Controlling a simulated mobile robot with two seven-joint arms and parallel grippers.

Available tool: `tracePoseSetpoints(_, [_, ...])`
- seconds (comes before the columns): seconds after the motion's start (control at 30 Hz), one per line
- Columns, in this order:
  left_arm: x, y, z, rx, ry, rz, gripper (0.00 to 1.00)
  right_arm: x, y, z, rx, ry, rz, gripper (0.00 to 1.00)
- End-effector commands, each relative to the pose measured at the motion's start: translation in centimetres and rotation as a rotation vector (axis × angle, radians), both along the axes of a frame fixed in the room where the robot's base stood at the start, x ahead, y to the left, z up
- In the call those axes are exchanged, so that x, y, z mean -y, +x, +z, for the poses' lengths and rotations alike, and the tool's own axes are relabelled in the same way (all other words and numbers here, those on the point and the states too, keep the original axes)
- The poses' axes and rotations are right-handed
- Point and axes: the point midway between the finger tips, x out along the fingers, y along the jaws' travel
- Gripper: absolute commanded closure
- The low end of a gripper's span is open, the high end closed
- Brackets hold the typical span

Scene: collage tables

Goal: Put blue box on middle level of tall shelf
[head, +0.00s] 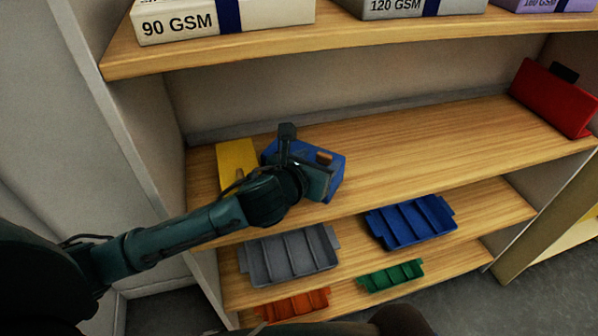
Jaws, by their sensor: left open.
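The blue box (333,186) stands on a wooden level of the shelf (430,140), toward its left side. My left gripper (305,153) is open and over the blue box, with the arm reaching in from the left. The gripper hides much of the box's front and middle, so I cannot tell whether its fingers touch the box or straddle part of it. My right gripper is not in view.
A yellow box (236,156) stands just left of the blue box. A red box (553,97) is at the far right. Paper packs (225,18) sit on the board above. A grey tray (290,255) and blue tray (409,222) lie below. The level's middle is clear.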

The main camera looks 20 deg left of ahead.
Motion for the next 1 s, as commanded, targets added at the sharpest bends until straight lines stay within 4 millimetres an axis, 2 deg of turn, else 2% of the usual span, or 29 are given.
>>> tracePoseSetpoints(0.2, [-0.9,-4.6,1.9,0.000,0.002,-0.004,0.45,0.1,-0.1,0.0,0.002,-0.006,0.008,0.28])
tracePoseSetpoints(0.4, [-1.6,-8.0,3.4,0.001,0.002,-0.003,0.45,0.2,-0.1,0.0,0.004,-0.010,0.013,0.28])
tracePoseSetpoints(0.53, [-1.8,-9.3,3.9,0.000,0.001,-0.001,0.45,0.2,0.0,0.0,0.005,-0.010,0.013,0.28])
tracePoseSetpoints(0.7, [-1.9,-9.8,4.2,0.000,0.000,-0.001,0.45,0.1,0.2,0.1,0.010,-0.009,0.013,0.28])
tracePoseSetpoints(0.87, [-1.3,-9.9,3.1,-0.041,-0.111,0.025,0.45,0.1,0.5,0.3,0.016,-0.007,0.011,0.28])
tracePoseSetpoints(0.97, [-0.3,-10.1,1.2,-0.129,-0.349,0.093,0.45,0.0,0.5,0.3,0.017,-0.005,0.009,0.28])
tracePoseSetpoints(1.0, [0.2,-10.2,0.1,-0.179,-0.479,0.135,0.45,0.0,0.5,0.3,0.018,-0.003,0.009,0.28])
